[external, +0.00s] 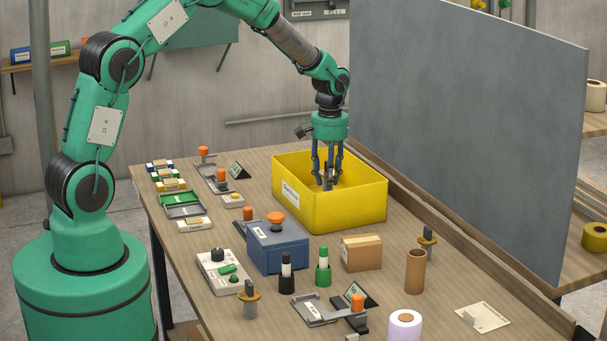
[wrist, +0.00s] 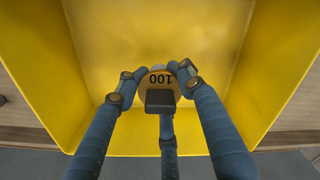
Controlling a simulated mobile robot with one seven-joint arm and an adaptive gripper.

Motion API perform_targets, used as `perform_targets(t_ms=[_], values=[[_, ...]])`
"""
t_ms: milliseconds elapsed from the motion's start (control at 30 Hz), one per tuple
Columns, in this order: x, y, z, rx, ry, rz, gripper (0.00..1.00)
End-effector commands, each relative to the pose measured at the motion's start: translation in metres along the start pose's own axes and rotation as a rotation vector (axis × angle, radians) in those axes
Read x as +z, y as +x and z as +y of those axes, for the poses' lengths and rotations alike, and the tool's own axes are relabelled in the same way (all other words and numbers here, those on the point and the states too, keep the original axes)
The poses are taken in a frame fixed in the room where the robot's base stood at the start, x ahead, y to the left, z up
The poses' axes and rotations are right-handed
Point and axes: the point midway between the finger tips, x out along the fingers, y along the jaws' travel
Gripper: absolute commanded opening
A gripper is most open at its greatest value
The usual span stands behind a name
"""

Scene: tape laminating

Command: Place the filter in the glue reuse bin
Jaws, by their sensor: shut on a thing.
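The yellow bin (external: 345,212) stands open-topped near the back of the table, with a white label on its front left wall. Its yellow inside fills most of the wrist view (wrist: 85,60). My three-fingered gripper (external: 328,181) reaches down into the bin. The filter is within the bin's walls. I cannot tell whether it touches the floor. In the external view the fingers and bin wall mostly hide it.
A blue box with an orange knob (external: 278,246) stands in front of the bin, with a cardboard box (external: 361,253) to its right. Similar tan-disc pieces stand at the front (external: 249,297) and right (external: 427,242). A grey panel (external: 465,130) rises behind the bin.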

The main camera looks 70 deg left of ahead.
Motion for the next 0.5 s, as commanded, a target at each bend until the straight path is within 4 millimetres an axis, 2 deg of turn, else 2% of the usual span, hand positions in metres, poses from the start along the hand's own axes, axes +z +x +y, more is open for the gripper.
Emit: perform_targets(t_ms=[100,233,500], values=[[0.001,0.018,0.0,-0.002,0.0,-0.003,0.04],[0.001,0.033,0.001,-0.001,0.0,-0.002,0.04],[0.0,0.04,0.001,0.0,0.0,-0.001,0.04]])
